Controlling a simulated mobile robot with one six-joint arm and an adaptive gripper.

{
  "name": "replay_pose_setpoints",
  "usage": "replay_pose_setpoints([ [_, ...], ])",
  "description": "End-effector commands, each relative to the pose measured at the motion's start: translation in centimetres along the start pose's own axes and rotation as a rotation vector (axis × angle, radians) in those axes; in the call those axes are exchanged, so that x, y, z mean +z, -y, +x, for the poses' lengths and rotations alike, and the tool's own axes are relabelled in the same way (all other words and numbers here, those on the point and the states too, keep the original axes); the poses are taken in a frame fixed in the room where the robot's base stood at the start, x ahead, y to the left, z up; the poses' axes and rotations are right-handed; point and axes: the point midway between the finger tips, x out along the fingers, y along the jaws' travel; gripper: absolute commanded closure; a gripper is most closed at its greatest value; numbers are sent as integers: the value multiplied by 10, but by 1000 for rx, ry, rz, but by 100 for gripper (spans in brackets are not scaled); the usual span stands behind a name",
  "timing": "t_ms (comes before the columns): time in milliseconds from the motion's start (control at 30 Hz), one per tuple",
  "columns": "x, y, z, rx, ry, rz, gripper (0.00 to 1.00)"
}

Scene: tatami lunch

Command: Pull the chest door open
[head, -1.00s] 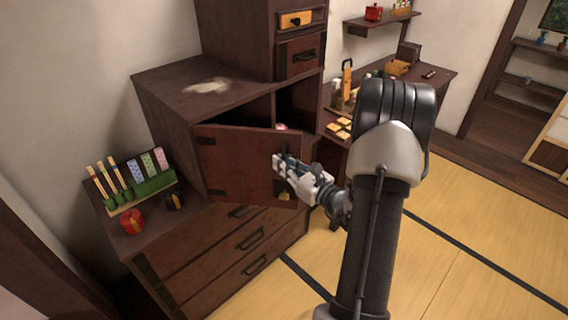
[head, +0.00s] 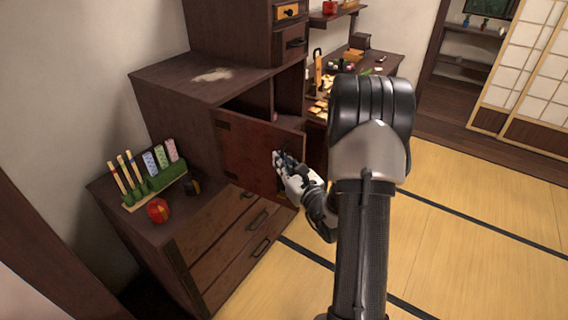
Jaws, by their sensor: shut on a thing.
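The dark wooden chest (head: 165,92) stands against the wall, with a reddish-brown door (head: 243,147) on its front. The door stands part-way open, hinged at its left side, and a dark gap into the compartment shows above it. My gripper (head: 281,163) is at the door's right part, near its free edge, and is shut. What it grips, likely the door's handle, is mostly hidden behind the fingers. My arm covers part of the area right of the door.
A lower drawer unit (head: 226,248) juts out below the door. On its top are a green rack (head: 157,187) with several upright items, a red round container (head: 157,210) and a dark one (head: 192,187). A side table (head: 383,68) with small items stands behind my arm. Tatami floor (head: 470,235) at right is clear.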

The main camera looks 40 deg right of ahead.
Motion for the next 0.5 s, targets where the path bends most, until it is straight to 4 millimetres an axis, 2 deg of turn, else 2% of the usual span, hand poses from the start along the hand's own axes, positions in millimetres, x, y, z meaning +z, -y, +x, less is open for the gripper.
replay_pose_setpoints([
  [400, -3, 2, -2, -14, -9, 3, 100],
  [433, -3, 2, -2, -14, -9, 3, 92],
  [500, -3, 2, -2, -13, -9, 3, 87],
])
